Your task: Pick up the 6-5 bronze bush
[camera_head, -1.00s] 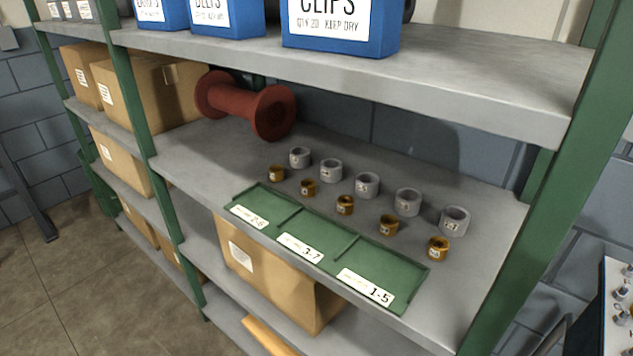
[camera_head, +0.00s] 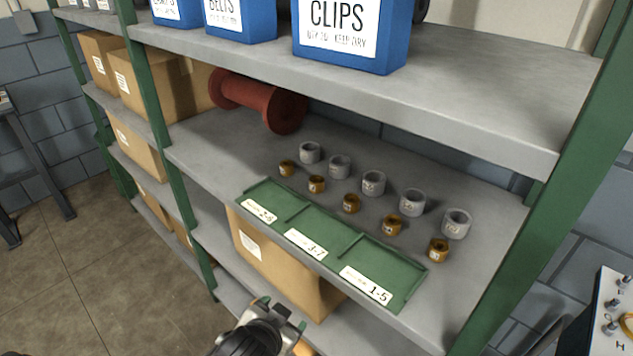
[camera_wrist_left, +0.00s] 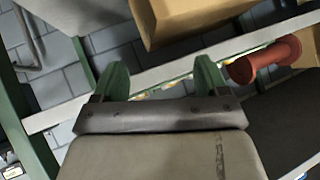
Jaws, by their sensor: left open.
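Several small bronze bushes stand in a slanting row on the grey shelf, among them one at the far left (camera_head: 287,168), a middle one (camera_head: 351,204) and a larger one at the near right (camera_head: 438,251). Their markings are too small to read, so I cannot tell which is 6-5. My left gripper (camera_head: 281,312) is open and empty, low in front of the shelf, apart from the bushes. Its green fingers also show spread in the left wrist view (camera_wrist_left: 162,76). My right gripper is not in view.
Several grey bushes (camera_head: 373,183) stand behind the bronze ones. A green tray (camera_head: 345,244) with labelled compartments lies along the shelf's front edge. A red spool (camera_head: 258,101) lies at the back left. An upper shelf (camera_head: 470,105) holds blue bins (camera_head: 350,35). A green post (camera_head: 530,200) stands right.

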